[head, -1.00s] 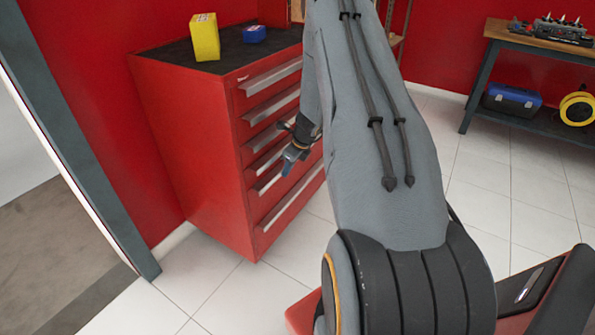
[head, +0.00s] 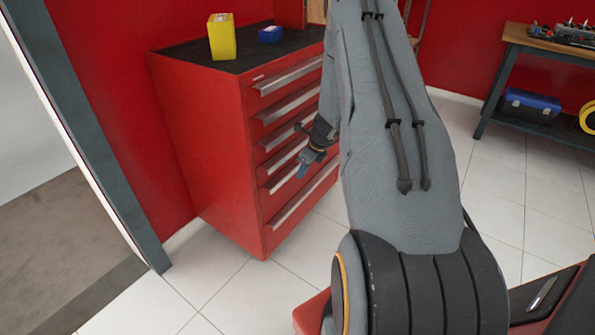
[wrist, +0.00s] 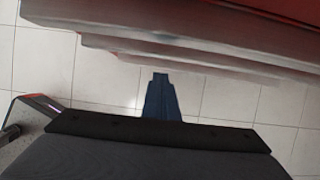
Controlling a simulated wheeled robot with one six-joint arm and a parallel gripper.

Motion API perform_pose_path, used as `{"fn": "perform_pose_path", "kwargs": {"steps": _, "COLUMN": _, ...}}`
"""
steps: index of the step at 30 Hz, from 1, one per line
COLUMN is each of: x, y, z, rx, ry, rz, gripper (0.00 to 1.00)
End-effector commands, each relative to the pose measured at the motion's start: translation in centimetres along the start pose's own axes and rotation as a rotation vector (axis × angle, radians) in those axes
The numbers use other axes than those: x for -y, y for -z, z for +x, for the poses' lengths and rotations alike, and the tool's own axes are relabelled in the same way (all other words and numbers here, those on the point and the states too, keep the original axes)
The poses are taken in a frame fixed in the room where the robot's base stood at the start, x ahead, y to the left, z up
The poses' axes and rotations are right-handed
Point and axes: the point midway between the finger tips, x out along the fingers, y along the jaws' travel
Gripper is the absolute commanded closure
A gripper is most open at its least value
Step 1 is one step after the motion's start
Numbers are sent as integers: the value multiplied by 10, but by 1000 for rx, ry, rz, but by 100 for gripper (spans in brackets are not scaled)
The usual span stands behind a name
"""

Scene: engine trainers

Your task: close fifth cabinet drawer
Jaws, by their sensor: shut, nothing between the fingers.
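The red cabinet (head: 205,150) stands against the red wall, with a stack of drawers with pale metal handles on its front. The fifth drawer's handle (head: 280,181) is low on the front, just left of my gripper. All drawers look about flush; a small gap at the fifth cannot be judged. My gripper (head: 303,171) is shut and empty, its blue fingers pointing down in front of the lower drawers. In the wrist view my gripper (wrist: 160,82) shows over the floor, close to the drawer edges (wrist: 165,38). Whether it touches a drawer cannot be told. My arm hides the cabinet's right side.
A yellow box (head: 222,40) and a blue box (head: 270,34) stand on the cabinet's black top. A workbench (head: 545,45) with a blue toolbox (head: 530,105) is at the right. The white tiled floor (head: 225,290) before the cabinet is clear. A doorway is at left.

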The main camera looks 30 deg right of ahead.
Motion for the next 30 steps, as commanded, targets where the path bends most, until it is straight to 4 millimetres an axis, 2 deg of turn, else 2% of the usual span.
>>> {"fn": "perform_pose_path", "kwargs": {"steps": 1, "x": 2, "y": 11, "z": -5, "rx": -2, "ry": 0, "rz": 8, "gripper": 100}}
{"fn": "perform_pose_path", "kwargs": {"steps": 6, "x": 1, "y": 7, "z": -46, "rx": 0, "ry": 1, "rz": 1, "gripper": 100}}
{"fn": "perform_pose_path", "kwargs": {"steps": 12, "x": -2, "y": 6, "z": -81, "rx": -2, "ry": -4, "rz": -4, "gripper": 100}}
{"fn": "perform_pose_path", "kwargs": {"steps": 18, "x": -3, "y": 6, "z": -98, "rx": -4, "ry": -6, "rz": -3, "gripper": 100}}
{"fn": "perform_pose_path", "kwargs": {"steps": 26, "x": -5, "y": 5, "z": -103, "rx": -5, "ry": -8, "rz": -14, "gripper": 100}}
{"fn": "perform_pose_path", "kwargs": {"steps": 28, "x": -14, "y": 0, "z": -108, "rx": -9, "ry": -15, "rz": -63, "gripper": 100}}
{"fn": "perform_pose_path", "kwargs": {"steps": 30, "x": -33, "y": -10, "z": -120, "rx": -19, "ry": -30, "rz": -173, "gripper": 100}}
